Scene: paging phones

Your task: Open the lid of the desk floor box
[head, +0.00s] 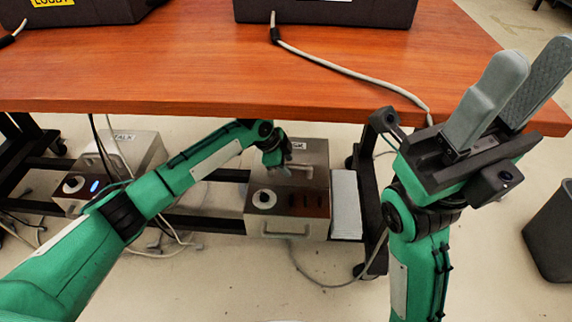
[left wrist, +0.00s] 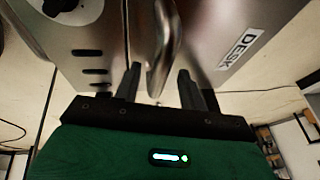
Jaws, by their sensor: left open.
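The desk floor box (head: 257,227) is a metal box under the table. Its front top panel carries a round knob and dark slots. Behind this panel is the metal lid (head: 315,158), with a label that reads DESK in the left wrist view (left wrist: 230,45). The lid looks shut. My left gripper (head: 273,156) is low at the lid. In the left wrist view its open fingers (left wrist: 160,85) stand on either side of the curved metal handle (left wrist: 163,45); I cannot tell whether they touch it. My right gripper (head: 530,65) is raised at the right, open and empty.
The wooden table (head: 200,75) spans above the floor boxes, with dark boxes and a cable on it. A similar floor box (head: 145,150) stands at the left. A table leg and a pale block (head: 346,205) are close on the right. A dark bin (head: 552,235) stands far right.

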